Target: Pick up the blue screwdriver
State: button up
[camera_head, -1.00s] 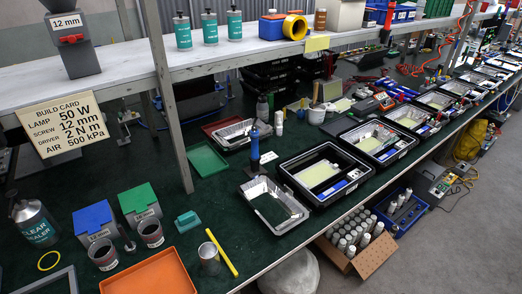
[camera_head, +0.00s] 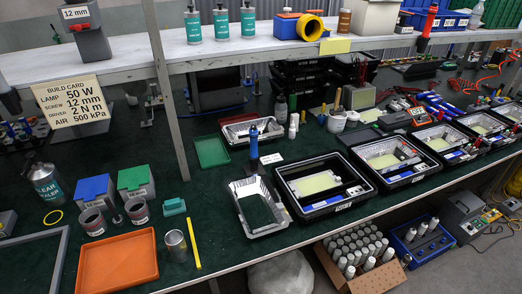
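An upright blue tool (camera_head: 254,142) with a dark tip stands on the green bench mat, just behind the silver foil-like housing tray (camera_head: 237,188). It looks like the blue screwdriver, but it is too small to be sure. Other blue tools (camera_head: 440,104) lie further right at the back of the bench, and small blue-topped pieces (camera_head: 25,126) stand at the far left. My gripper is in no view.
Black trays (camera_head: 343,205) with housings run along the bench to the right. An orange tray (camera_head: 118,262), a yellow stick (camera_head: 195,243) and a metal cup (camera_head: 176,246) are at front left. A shelf post (camera_head: 170,110) rises behind. A carton of cylinders (camera_head: 385,277) sits below.

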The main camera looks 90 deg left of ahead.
aim_at(253, 135)
jog(key=i, duration=0.45)
jog(key=z, duration=0.2)
jog(key=k, duration=0.15)
jog(key=u, duration=3.4)
jog(key=i, duration=0.3)
jog(key=u, duration=0.1)
